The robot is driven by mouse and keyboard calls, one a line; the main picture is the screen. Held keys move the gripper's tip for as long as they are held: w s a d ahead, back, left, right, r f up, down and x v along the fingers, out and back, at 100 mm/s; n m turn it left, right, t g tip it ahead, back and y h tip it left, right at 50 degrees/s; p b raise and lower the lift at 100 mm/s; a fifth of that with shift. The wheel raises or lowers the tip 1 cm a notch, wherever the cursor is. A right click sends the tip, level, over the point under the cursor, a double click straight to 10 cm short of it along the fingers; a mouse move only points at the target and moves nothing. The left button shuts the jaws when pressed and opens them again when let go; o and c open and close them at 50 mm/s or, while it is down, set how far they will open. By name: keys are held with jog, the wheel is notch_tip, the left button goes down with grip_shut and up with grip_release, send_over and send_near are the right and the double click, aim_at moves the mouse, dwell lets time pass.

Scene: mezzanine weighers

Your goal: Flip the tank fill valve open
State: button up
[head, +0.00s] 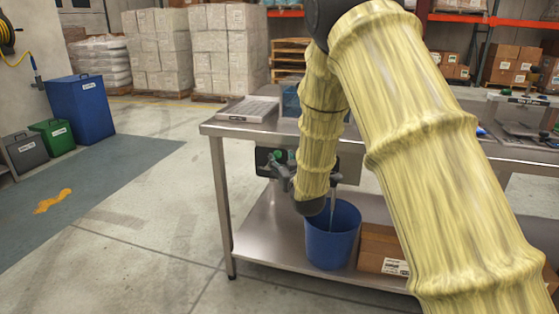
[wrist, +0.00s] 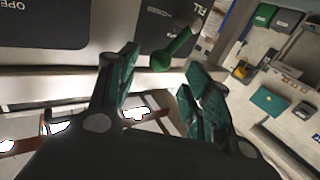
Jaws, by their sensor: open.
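The fill valve's green lever (wrist: 176,48) shows in the wrist view against a dark panel (wrist: 152,22) with partly readable lettering, including "OPEN" at the upper left. My gripper (wrist: 162,60) is open, with a green-padded finger on each side of the lever's rounded end in the picture. I see no contact, and the depth between them is hard to judge. In the head view my gripper (head: 282,168) is at the dark valve panel (head: 262,158) under the table's front edge. My arm and gripper hide much of the valve there.
A steel table (head: 232,130) with a lower shelf stands ahead. A blue bucket (head: 332,238) and a cardboard box (head: 378,248) are on the shelf, close below my forearm. A translucent blue container (head: 290,100) is on the tabletop, partly hidden. Floor to the left is clear.

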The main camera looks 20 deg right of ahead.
aim_at(279, 156)
jog(key=shift+w, duration=1.85)
grip_shut()
